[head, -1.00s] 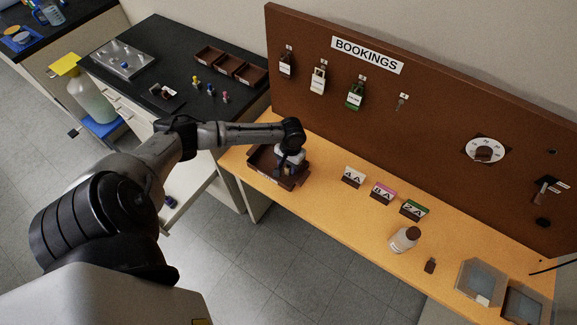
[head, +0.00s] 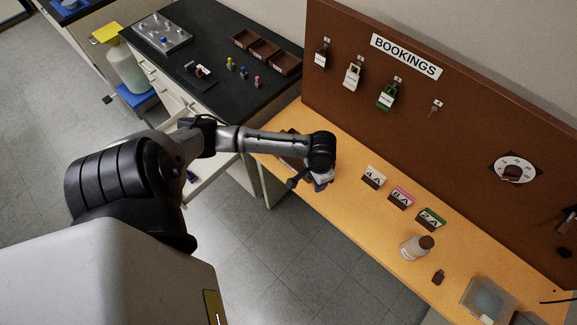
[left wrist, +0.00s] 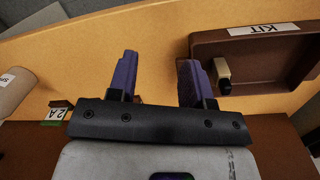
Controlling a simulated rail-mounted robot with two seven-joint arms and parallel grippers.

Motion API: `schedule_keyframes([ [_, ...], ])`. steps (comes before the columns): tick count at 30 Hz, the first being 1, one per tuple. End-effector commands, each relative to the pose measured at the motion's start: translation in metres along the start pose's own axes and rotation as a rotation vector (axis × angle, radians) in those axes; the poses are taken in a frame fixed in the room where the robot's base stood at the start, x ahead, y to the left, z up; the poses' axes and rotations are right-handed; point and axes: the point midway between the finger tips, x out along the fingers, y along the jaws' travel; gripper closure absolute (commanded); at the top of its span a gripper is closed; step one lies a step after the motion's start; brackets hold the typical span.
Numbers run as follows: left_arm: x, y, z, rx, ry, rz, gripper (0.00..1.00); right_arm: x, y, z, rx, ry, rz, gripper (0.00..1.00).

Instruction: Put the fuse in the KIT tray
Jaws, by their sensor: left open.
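The brown KIT tray (left wrist: 285,68) lies on the orange shelf at the upper right of the left wrist view. A small cream piece with a dark end (left wrist: 222,72) sits inside it, near its left wall; it looks like the fuse, but its markings cannot be read. My left gripper (left wrist: 158,78) is open and empty, its purple fingers apart, beside the tray and clear of the piece. In the head view my left gripper (head: 312,182) hangs over the shelf, and my arm hides most of the tray. My right gripper is not in view.
Cards marked 4A (head: 373,177), 8A (head: 402,197) and 2A (head: 431,218) stand along the shelf. The brown BOOKINGS board (head: 450,125) rises behind. The black bench (head: 205,95) holds small coloured pieces.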

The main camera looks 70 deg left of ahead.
Motion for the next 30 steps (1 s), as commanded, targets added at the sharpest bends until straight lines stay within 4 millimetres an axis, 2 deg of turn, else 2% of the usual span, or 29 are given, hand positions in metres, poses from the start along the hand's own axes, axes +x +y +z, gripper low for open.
schedule_keyframes([
  [1,0.015,0.036,0.026,0.087,0.023,0.037,0.54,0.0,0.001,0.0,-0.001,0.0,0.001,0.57],
  [3,0.021,0.07,0.052,0.184,0.081,0.059,0.54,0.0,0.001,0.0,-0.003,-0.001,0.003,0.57],
  [6,0.019,0.104,0.086,0.269,0.169,0.07,0.54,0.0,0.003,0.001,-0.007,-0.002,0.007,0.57],
  [9,0.008,0.121,0.114,0.302,0.244,0.055,0.54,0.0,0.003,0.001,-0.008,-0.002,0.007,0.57],
  [13,-0.009,0.126,0.142,0.305,0.307,0.009,0.54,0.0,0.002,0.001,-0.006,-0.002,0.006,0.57],
  [18,-0.024,0.12,0.162,0.29,0.341,-0.049,0.54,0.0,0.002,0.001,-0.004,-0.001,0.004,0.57],
  [30,-0.029,0.117,0.168,0.285,0.348,-0.072,0.54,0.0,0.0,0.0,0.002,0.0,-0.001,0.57],
])
